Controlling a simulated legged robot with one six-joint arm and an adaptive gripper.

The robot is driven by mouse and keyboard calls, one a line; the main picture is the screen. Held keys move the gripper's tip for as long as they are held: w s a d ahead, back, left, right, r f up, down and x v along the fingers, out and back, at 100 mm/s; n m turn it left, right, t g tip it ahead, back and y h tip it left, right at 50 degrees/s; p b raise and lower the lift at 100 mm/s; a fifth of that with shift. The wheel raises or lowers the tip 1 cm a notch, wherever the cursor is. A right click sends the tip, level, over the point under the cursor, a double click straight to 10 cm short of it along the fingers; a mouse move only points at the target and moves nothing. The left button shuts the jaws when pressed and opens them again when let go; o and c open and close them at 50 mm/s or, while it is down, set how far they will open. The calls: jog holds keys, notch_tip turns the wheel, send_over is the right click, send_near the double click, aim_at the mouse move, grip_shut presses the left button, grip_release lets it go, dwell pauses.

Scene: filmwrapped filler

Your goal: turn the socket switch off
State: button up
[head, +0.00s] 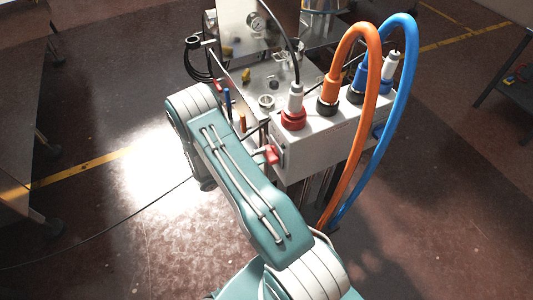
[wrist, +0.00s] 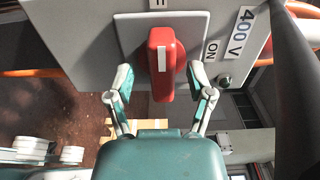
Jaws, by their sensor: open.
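The red socket switch handle (wrist: 163,62) sits on a pale plate on the grey socket box (wrist: 80,35). In the wrist view the handle stands along the picture's vertical, with a white stripe on it. My gripper (wrist: 162,82) is open, one finger on each side of the handle, with a visible gap on both sides.
Red (head: 293,118), black and blue plugs stand on top of the box. An orange hose (head: 353,140) and a blue hose (head: 393,120) loop down its right side. A machine with a gauge (head: 258,23) stands behind. Open floor lies to the left.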

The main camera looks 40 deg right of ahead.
jog(key=v, duration=0.9)
jog(key=shift+w+a, duration=0.2)
jog(key=shift+a, duration=0.15)
